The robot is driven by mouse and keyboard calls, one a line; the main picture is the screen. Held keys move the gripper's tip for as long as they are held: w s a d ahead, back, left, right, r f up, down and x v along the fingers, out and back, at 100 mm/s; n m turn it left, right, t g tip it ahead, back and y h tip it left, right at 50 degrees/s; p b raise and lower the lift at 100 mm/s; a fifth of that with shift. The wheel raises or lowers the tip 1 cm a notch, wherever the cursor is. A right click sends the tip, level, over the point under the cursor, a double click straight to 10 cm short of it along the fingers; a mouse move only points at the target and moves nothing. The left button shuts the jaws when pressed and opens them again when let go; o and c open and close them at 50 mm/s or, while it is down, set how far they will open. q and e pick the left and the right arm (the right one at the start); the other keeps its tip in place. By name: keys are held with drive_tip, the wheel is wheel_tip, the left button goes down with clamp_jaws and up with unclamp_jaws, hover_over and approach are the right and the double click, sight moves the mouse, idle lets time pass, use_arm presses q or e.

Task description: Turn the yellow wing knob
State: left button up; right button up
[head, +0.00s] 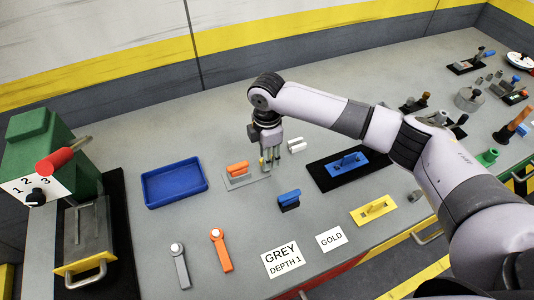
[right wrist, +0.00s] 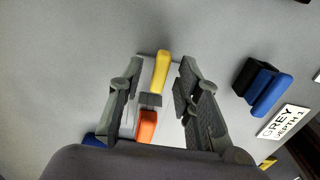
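The yellow wing knob (right wrist: 162,72) stands on a pale plate (right wrist: 146,68) beside an orange wing knob (right wrist: 146,127), as the right wrist view shows. In the head view the orange knob (head: 238,168) is clear, while only a sliver of the yellow knob (head: 262,163) shows behind my fingers. My right gripper (head: 270,163) points down over the yellow end of the plate. In the right wrist view its fingers (right wrist: 158,84) are apart, one on each side of the yellow knob, with visible gaps. Whether the tips reach knob height is unclear. My left gripper is not in view.
A blue tray (head: 174,199) lies left of the plate. A blue-and-black block (head: 289,200) stands in front, and a black mat (head: 330,179) with a blue fixture lies to the right. A GREY DEPTH 1 card (head: 283,259) and a GOLD card (head: 331,239) lie near the front edge.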

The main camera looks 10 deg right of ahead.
drive_tip(key=shift+c, duration=0.2)
clamp_jaws()
idle(0.4)
